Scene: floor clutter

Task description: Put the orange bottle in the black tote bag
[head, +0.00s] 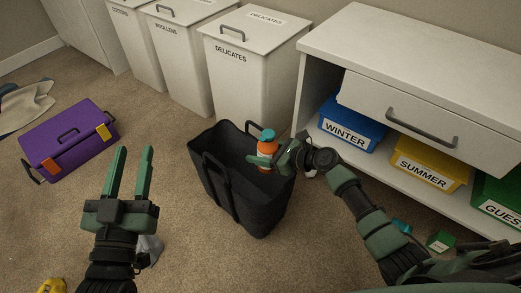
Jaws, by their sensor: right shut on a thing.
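The orange bottle (266,149) has a teal cap and is upright. My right gripper (272,160) is shut on it and holds it over the right part of the black tote bag's opening. The black tote bag (256,206) stands open on the carpet in the middle of the head view, its handle loop on the near side. The bottle's lower end is partly hidden by the gripper, and I cannot tell how deep it sits relative to the rim. My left gripper (133,160) is open and empty, left of the bag.
A purple toolbox (68,140) lies on the left. White hampers (244,75) stand behind the bag. A white cabinet (420,60) with blue (351,130) and yellow (428,165) bins is on the right. Small items lie on the carpet near my arms.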

